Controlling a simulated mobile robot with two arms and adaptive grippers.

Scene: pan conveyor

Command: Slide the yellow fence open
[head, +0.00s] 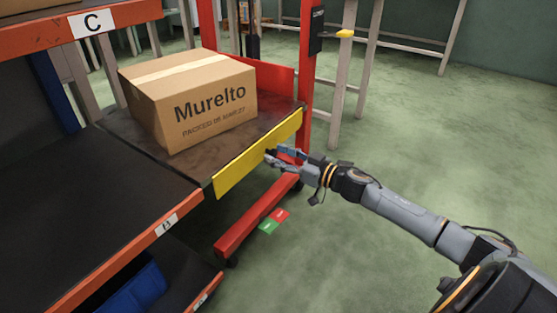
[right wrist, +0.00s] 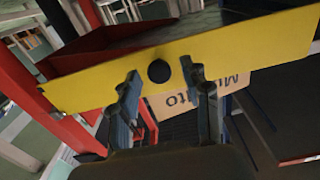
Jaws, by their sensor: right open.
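The yellow fence (head: 240,162) is a flat panel along the front edge of the brown platform that holds a cardboard box. It also fills the upper part of the right wrist view (right wrist: 230,55), with a round black knob (right wrist: 159,71) on it. My right gripper (head: 275,156) is at the fence's front face, right of its middle. In the right wrist view its open fingers (right wrist: 159,78) stand on either side of the knob. I cannot tell whether they touch the knob. My left gripper is not in view.
The cardboard box (head: 200,98) marked Murelto sits on the platform (head: 150,150) behind the fence. A red post (head: 305,70) stands at the fence's right end. A dark shelf with an orange edge (head: 120,262) is at left.

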